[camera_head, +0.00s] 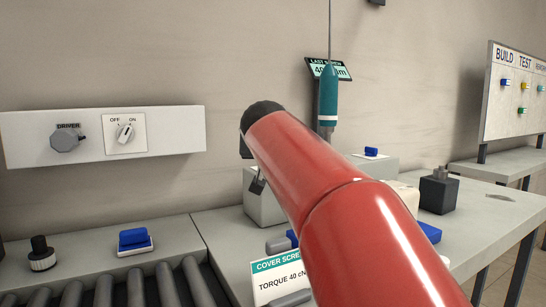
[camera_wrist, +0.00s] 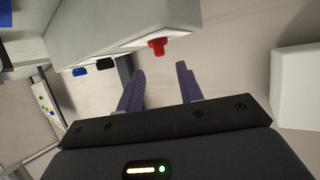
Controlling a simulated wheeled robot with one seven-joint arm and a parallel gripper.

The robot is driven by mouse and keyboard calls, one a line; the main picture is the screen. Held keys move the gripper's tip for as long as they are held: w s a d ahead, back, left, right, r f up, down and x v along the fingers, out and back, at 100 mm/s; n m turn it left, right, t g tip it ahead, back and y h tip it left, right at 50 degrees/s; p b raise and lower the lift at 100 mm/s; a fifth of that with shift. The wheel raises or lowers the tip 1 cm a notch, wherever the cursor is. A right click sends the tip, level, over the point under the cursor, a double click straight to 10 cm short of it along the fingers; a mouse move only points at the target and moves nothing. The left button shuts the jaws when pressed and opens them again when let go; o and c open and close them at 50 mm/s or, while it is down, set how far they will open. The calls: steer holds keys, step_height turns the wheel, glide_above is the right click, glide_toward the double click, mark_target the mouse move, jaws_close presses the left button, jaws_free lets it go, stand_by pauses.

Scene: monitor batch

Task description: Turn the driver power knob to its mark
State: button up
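A white panel (camera_head: 180,133) on the wall carries a plate marked OFF and ON with a pale knob (camera_head: 125,134). The knob's grip leans up and to the right, roughly towards ON; its exact mark is too small to read. The pale knob is not clearly seen in the wrist view.
A teal screwdriver (camera_head: 328,95) hangs near the arm. A red knob (camera_wrist: 157,47) on a pale box (camera_wrist: 130,25) lies beyond the fingers. Wall space right of the panel is clear.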

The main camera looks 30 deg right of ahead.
steer(key=p+x, duration=0.1)
steer(key=x, duration=0.6)
steer(key=shift+w+d+f, duration=0.1)
steer(key=shift+w+f, duration=0.05)
steer(key=shift+w, duration=0.05)
steer(key=shift+c, duration=0.5)
jaws_close()
